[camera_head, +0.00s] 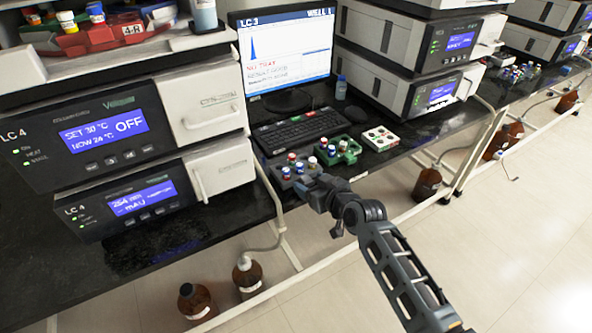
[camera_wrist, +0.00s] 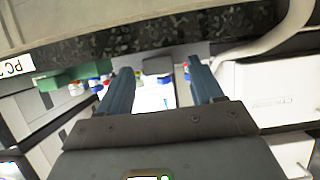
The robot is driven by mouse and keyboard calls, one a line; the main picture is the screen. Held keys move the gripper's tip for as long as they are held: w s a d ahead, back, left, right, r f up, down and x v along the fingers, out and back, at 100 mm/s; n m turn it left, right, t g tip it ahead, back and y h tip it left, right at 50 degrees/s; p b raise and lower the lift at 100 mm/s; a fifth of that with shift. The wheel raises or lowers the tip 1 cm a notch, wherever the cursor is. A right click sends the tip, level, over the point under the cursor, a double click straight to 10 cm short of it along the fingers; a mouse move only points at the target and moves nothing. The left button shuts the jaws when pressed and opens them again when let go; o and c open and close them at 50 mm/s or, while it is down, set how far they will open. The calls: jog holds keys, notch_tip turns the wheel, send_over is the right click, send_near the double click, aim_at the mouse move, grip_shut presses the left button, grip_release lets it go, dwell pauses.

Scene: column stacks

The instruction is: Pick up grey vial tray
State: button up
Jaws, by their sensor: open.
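The grey vial tray (camera_head: 284,184) sits on the black counter near its front edge, in front of the keyboard. It holds several vials with red, white and blue caps. My gripper (camera_head: 311,186) is at the tray's front right side in the head view. In the wrist view my gripper (camera_wrist: 161,75) is open, with its two fingers apart and the grey tray (camera_wrist: 145,54) beyond and between them. No vial or tray is clearly held. The head view does not show whether the fingers touch the tray, and my gripper hides part of its near side.
A green vial tray (camera_head: 351,154) stands just right of the grey one, and a white vial tray (camera_head: 392,141) beyond it. A keyboard (camera_head: 302,130) and monitor (camera_head: 285,55) are behind. LC 4 instruments (camera_head: 190,111) stand left. A white rail (camera_head: 272,205) runs below the counter edge.

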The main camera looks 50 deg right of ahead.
jog(key=shift+w+d+f, duration=0.15)
jog(key=shift+w+f, duration=0.15)
jog(key=shift+w, duration=0.25)
jog(key=shift+c, duration=0.4)
jog(key=c, duration=1.1)
